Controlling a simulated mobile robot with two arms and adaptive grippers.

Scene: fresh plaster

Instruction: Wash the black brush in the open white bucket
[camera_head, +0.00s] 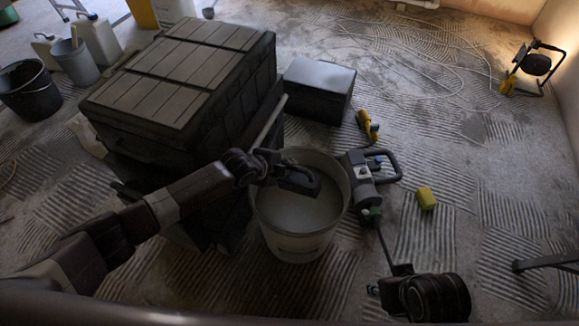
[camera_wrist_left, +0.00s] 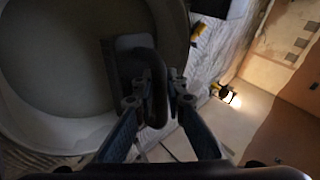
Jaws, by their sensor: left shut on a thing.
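The open white bucket (camera_head: 284,240) stands on the floor in the middle of the head view, with pale grey liquid inside. My left gripper (camera_head: 276,170) reaches over its left rim from the left. It is shut on the handle of the black brush (camera_head: 302,183), which is over the bucket's opening. In the left wrist view the fingers (camera_wrist_left: 160,92) close around the curved handle of the brush (camera_wrist_left: 125,60), and the bucket (camera_wrist_left: 172,20) fills the left side. I cannot tell whether the brush touches the liquid.
A large dark chest (camera_head: 190,70) stands close to the bucket's left, with a smaller dark box (camera_head: 318,88) behind. A mixer-like tool (camera_head: 362,178) lies right of the bucket, near a yellow sponge-like block (camera_head: 427,198). A work lamp (camera_head: 536,65) stands far right. Open floor lies at right.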

